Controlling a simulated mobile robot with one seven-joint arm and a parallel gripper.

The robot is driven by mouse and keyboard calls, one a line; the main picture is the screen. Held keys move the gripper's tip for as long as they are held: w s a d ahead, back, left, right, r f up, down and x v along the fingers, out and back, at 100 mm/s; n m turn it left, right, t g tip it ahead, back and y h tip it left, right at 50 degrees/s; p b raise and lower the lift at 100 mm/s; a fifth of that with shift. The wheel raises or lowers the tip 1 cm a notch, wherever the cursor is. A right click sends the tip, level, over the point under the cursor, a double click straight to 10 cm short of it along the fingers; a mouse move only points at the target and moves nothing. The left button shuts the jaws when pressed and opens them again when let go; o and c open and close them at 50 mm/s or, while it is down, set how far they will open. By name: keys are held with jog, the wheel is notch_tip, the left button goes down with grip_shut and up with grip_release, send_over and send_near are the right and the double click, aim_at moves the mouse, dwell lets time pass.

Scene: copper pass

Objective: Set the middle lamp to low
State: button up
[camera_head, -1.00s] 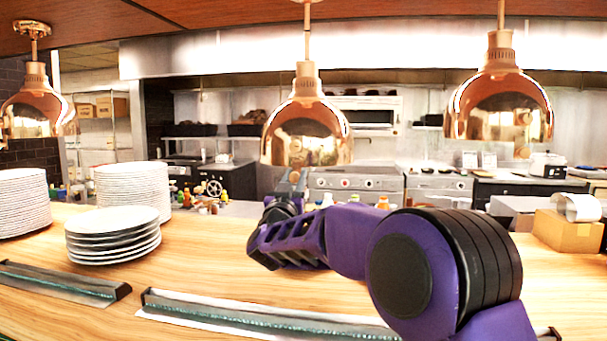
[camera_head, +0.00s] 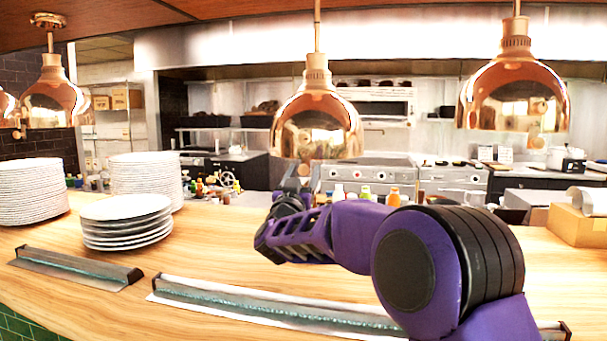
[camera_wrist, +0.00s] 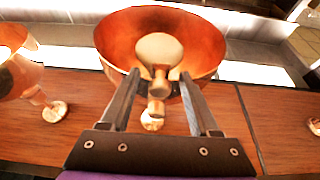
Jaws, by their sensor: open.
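The middle lamp (camera_head: 318,125) is a shiny copper dome hanging on a rod at the centre of the head view. My gripper (camera_head: 292,178) is just below its lower left rim. In the wrist view, I look up into the orange inside of the shade (camera_wrist: 112,45), with a pale round bulb (camera_wrist: 158,48) in it. My gripper (camera_wrist: 160,78) is open, one finger on each side of a small copper knob (camera_wrist: 158,88). The knob appears between the fingers; I cannot tell whether either finger touches it. The knob's setting cannot be read.
Other copper lamps hang at the right (camera_head: 515,95) and left (camera_head: 50,95). Plate stacks (camera_head: 125,222) stand on the wooden counter (camera_head: 220,250) at the left. A cardboard box (camera_head: 575,226) is at the right. Metal strips (camera_head: 270,305) lie along the front.

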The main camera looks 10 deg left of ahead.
jog(key=shift+s, duration=0.15)
jog(key=b+v, duration=0.1)
jog(key=v, duration=1.6)
jog(key=shift+f, duration=0.1)
